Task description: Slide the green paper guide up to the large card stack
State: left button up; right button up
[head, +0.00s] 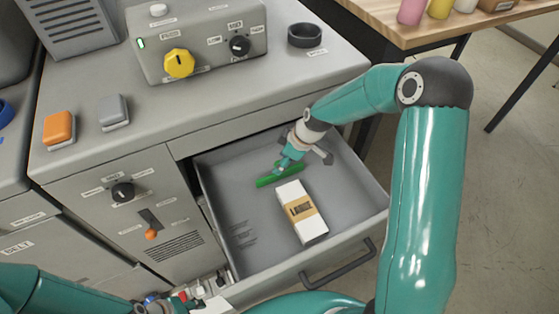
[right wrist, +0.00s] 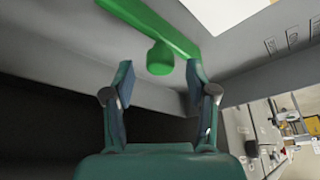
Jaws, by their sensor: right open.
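The green paper guide (head: 280,176) lies in the open grey drawer as a narrow bar. In the right wrist view the guide (right wrist: 178,28) has a round knob (right wrist: 160,58). The white card stack (head: 300,212) with a brown band lies in front of the guide, close to it; I cannot tell if they touch. Its white corner (right wrist: 225,12) shows in the right wrist view. My right gripper (head: 285,161) is over the guide. Its fingers (right wrist: 160,80) are open, with the knob just beyond and between the tips. My left gripper (head: 152,306) is at the bottom edge, its fingers unclear.
The drawer (head: 240,245) has raised walls around the guide and cards, with bare floor on the left. A control box (head: 200,45) and a dark ring (head: 304,35) stand on the counter above. The drawer handle (head: 340,265) is at the front.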

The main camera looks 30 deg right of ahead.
jog(key=shift+x, duration=0.85)
jog(key=shift+c, duration=0.2)
grip_shut()
